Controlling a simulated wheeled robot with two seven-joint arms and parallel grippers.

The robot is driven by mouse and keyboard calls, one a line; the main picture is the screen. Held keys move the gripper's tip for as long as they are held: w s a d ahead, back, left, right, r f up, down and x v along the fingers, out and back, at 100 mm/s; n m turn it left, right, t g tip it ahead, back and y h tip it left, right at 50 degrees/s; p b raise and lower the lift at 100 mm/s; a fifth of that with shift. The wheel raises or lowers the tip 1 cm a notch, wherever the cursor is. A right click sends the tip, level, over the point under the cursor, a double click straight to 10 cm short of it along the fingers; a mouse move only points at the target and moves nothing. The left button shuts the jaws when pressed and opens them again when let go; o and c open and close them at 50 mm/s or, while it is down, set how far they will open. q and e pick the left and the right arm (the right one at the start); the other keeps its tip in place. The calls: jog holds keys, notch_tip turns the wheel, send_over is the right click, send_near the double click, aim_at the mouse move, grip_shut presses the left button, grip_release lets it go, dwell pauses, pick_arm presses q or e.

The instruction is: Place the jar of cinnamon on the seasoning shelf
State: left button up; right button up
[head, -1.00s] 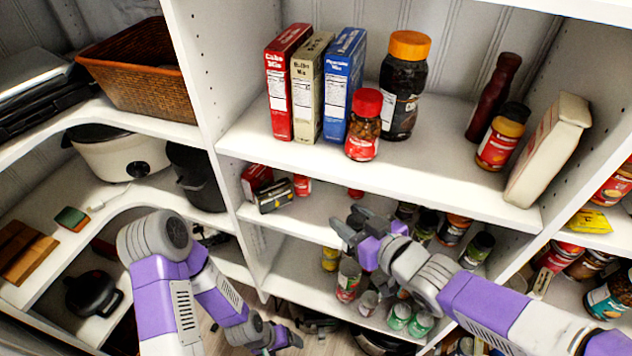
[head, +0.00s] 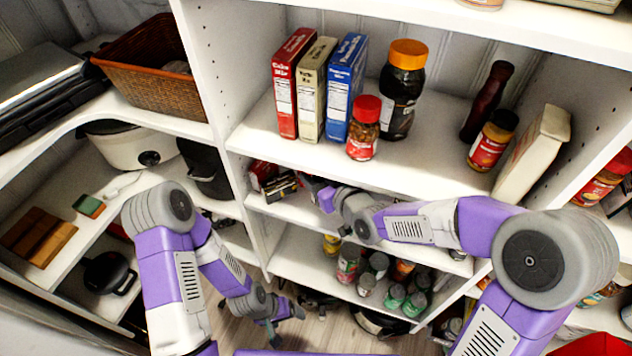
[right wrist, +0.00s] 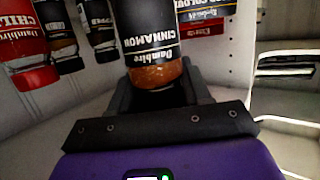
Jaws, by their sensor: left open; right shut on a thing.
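The cinnamon jar (right wrist: 150,32) has a black label and brown contents and shows upside down in the right wrist view. My right gripper (right wrist: 158,85) is shut on it. In the head view, my right gripper (head: 312,184) reaches into the middle shelf (head: 300,211), just right of small boxes (head: 281,187). The jar cannot be made out there. Other seasoning jars, one a red-labelled chili jar (right wrist: 20,45), show beside the cinnamon jar in the wrist view. My left gripper (head: 286,316) hangs low at lower left, open and empty.
The upper shelf (head: 400,176) above my right arm holds boxes, a red-lidded jar (head: 363,128) and an orange-lidded jar (head: 403,90). Several cans and jars (head: 392,295) stand on the lower shelf. A white upright panel (head: 215,90) bounds the shelves on the left.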

jog(key=shift+w+a+f+b, duration=0.1)
jog(key=shift+w+f+b, duration=0.1)
jog(key=shift+f, duration=0.7)
jog(key=shift+w+a+f+b, duration=0.1)
jog(key=shift+f+b, duration=0.1)
jog(key=shift+f, duration=0.7)
jog(key=shift+f, duration=0.15)
jog(key=o, duration=1.1)
